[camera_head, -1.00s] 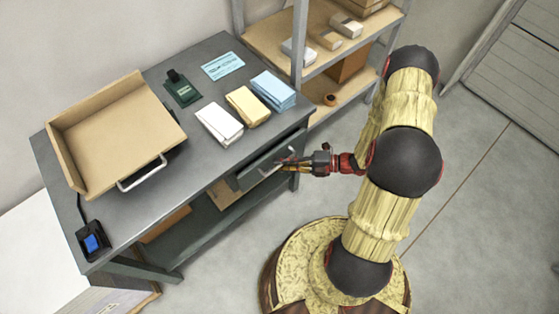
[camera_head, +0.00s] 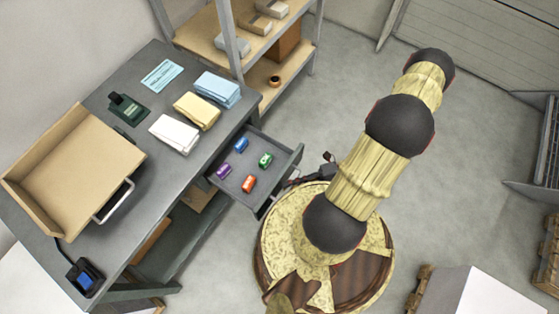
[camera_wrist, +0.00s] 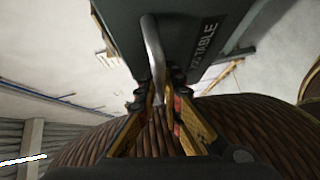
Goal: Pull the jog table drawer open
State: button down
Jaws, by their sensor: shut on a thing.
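The jog table drawer (camera_head: 259,191) stands pulled out from the right side of the grey table (camera_head: 172,104) in the head view. Inside it lie a blue, a green, a purple and a red-orange small item. In the wrist view the drawer front (camera_wrist: 185,25), lettered "TABLE", fills the top, with its pale bar handle (camera_wrist: 153,50) in front. My gripper (camera_wrist: 160,90) has its fingers on both sides of the handle and is shut on it.
On the table top are a tan open tray (camera_head: 75,165), white, yellow and blue stacks, a dark green device (camera_head: 127,108) and a black-blue device (camera_head: 85,277). A shelf (camera_head: 245,50) stands behind. Pallets and a white-topped box (camera_head: 485,295) are at lower right.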

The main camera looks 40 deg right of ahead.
jog(key=shift+s+d, duration=0.25)
jog(key=shift+s, duration=0.35)
jog(key=c, duration=1.9)
grip_release()
jog(key=v, duration=1.2)
jog(key=shift+r, duration=0.1)
